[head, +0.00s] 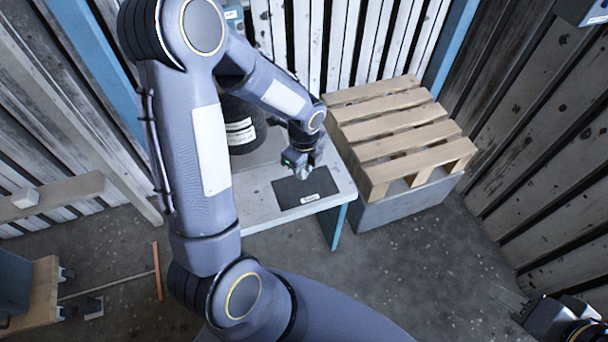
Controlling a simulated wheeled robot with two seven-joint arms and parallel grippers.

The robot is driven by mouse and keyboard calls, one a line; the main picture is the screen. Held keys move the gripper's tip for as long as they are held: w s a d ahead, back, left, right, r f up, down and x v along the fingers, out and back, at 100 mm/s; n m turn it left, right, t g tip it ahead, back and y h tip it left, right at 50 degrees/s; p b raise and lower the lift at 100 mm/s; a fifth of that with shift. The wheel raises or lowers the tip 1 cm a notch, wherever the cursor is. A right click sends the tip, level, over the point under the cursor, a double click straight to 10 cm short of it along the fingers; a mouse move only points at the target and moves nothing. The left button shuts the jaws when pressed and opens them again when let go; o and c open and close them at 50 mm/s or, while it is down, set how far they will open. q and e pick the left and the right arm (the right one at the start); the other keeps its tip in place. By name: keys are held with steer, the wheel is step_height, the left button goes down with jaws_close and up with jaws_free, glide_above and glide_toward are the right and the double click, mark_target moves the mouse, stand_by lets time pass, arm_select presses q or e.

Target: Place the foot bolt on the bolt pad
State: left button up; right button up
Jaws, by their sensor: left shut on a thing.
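The bolt pad (290,194) is a dark flat rectangle with a small white label, lying on the front right part of a light grey table. My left gripper (303,172) is over the far edge of the pad, pointing down. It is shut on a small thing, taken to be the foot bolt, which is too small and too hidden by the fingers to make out. I cannot tell whether it touches the pad. My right gripper (509,297) is at the lower right, over the floor and far from the table; its finger gap is unclear.
A black round housing (242,128) with white labels stands on the grey table (262,209), partly behind my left arm. A wooden pallet (395,120) on a grey block is right of the table. A wooden shelf (65,190) is at left. The floor at centre right is clear.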

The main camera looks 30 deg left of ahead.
arm_select(q)
steer(key=shift+w+a+f+b, duration=0.15)
steer(key=shift+f+b, duration=0.25)
steer(key=shift+f, duration=1.35)
steer(key=shift+f, duration=0.2)
steer(key=o, duration=0.7)
steer(key=shift+r, duration=0.15)
